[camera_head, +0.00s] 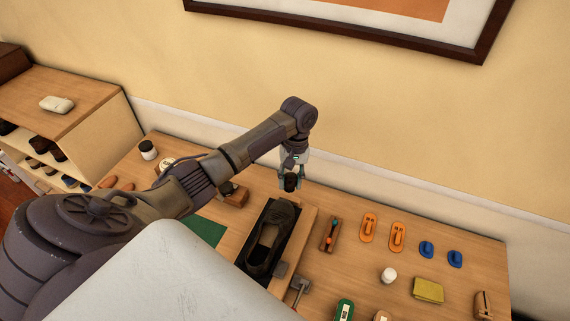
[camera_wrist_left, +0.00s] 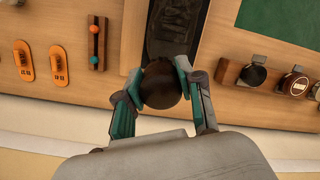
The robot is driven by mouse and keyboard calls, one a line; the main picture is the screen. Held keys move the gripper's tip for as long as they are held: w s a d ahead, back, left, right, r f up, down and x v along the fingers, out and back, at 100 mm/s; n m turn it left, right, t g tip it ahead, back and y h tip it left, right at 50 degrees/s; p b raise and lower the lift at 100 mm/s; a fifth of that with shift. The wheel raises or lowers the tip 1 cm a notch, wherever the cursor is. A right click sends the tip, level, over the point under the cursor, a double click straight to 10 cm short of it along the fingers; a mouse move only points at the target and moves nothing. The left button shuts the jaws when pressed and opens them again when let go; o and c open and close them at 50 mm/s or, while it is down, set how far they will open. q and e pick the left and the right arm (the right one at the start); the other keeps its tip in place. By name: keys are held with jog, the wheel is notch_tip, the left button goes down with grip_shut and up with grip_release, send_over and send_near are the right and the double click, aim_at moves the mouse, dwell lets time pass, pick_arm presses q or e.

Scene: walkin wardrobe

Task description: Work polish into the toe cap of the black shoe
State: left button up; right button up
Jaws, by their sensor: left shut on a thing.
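The black shoe (camera_head: 268,244) lies in a wooden holder (camera_head: 306,226) on the bench, its far end towards the wall. My left gripper (camera_head: 290,185) is above that far end. It is shut on a dark round-headed dauber (camera_wrist_left: 160,84), which also shows in the head view (camera_head: 291,182). In the left wrist view the shoe (camera_wrist_left: 173,35) lies just beyond the dauber, which covers part of it. I cannot tell whether the dauber touches the shoe. My right gripper is not in view.
A wooden block with a dark knob (camera_head: 233,194) stands left of the holder. To its right are a small rack with coloured balls (camera_head: 331,235), orange pieces (camera_head: 368,227), blue pieces (camera_head: 427,249), a white jar (camera_head: 389,275) and a yellow cloth (camera_head: 428,290). The wall is close behind.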

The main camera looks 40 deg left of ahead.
aim_at(291, 185)
pick_arm(q)
grip_shut()
jog(key=shift+w+a+f+t+b, duration=0.1)
jog(key=shift+w+f+t+b, duration=0.15)
jog(key=shift+f+t, duration=0.45)
jog(key=shift+w+f+t+b, duration=0.1)
jog(key=shift+f+t+b, duration=0.15)
jog(key=shift+f, duration=0.8)
jog(key=shift+w+f+t+y, duration=0.2)
jog(key=shift+f+t+y, duration=0.15)
jog(key=shift+f, duration=0.2)
